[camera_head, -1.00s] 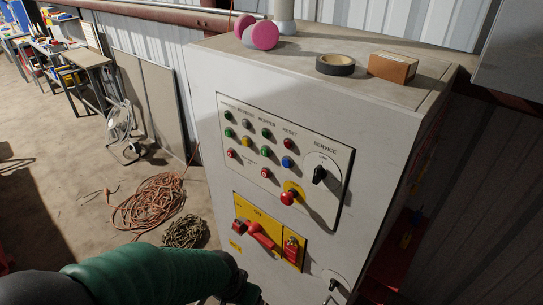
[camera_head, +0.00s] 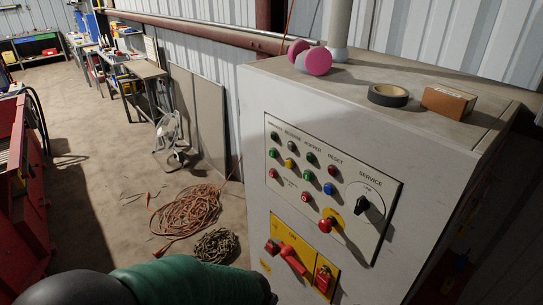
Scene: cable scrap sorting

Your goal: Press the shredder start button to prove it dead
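The control cabinet (camera_head: 255,160) stands upright at the right. Its white panel (camera_head: 390,215) carries several small round buttons, including green buttons (camera_head: 311,158), a blue button (camera_head: 328,188) and a red button (camera_head: 332,170). The labels are mostly too small to read, so I cannot tell which is the start button. A red mushroom button (camera_head: 326,225) on a yellow base sits below them. A black service selector (camera_head: 362,205) is at the panel's right. Below is a yellow plate (camera_head: 292,243) with a red rotary handle (camera_head: 291,259) and a red lock-like piece (camera_head: 323,279). My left arm enters at the bottom; neither gripper shows.
On the cabinet top are black tape (camera_head: 388,95), a cardboard box (camera_head: 448,101) and pink discs (camera_head: 318,61). An orange cable coil (camera_head: 190,212) and a chain pile (camera_head: 216,246) lie on the floor left of the cabinet. Red machinery (camera_head: 25,200) stands at the far left.

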